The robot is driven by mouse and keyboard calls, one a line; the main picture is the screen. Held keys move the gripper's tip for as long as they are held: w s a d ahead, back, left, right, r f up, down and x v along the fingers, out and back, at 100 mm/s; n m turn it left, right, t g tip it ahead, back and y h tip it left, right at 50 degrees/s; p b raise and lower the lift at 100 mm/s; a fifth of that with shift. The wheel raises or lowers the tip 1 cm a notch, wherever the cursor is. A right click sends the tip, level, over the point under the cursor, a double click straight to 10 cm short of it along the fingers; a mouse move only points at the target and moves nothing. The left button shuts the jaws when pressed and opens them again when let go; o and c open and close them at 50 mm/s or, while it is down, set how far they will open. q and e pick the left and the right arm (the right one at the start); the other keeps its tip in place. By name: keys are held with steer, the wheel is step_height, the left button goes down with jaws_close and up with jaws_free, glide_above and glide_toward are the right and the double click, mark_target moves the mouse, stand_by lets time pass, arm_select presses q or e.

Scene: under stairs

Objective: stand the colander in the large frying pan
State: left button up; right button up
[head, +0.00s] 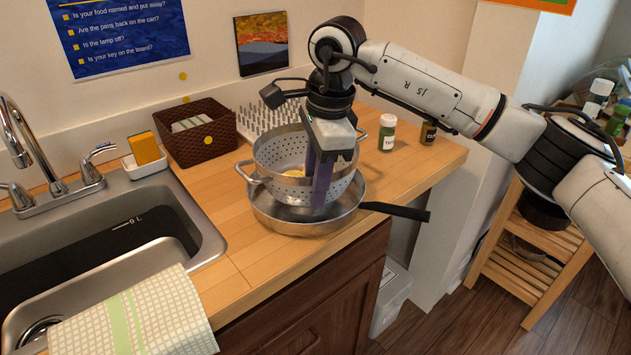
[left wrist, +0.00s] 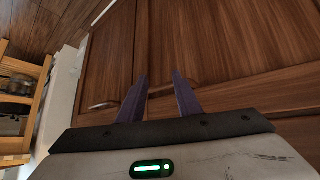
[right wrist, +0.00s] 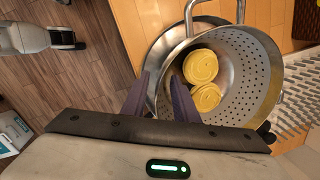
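The metal colander (head: 342,188) stands upright in the large frying pan (head: 290,222), as far as I can see; its base is hidden by the pan's wall. Yellow round pieces (right wrist: 203,80) lie inside the colander. The pan's dark handle (head: 398,211) points right. My right gripper (head: 321,200) reaches down at the colander's near side. In the right wrist view its fingers are apart, with the colander's rim (right wrist: 172,62) between or just beyond them. My left gripper (left wrist: 160,82) is open and empty, facing the wooden cabinet front, away from both.
The pan is on the wooden counter (head: 240,258) near its front edge. The sink (head: 120,240) with a towel (head: 140,318) is at left. A brown basket (head: 195,140), a spiked rack (head: 262,122) and spice jars (head: 387,135) stand behind. A low wooden shelf (head: 525,265) is at right.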

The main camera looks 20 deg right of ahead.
step_height(320, 180, up, 12)
steer(key=s+b, duration=0.1)
steer(key=shift+s+d, duration=0.25)
steer(key=shift+d, duration=0.2)
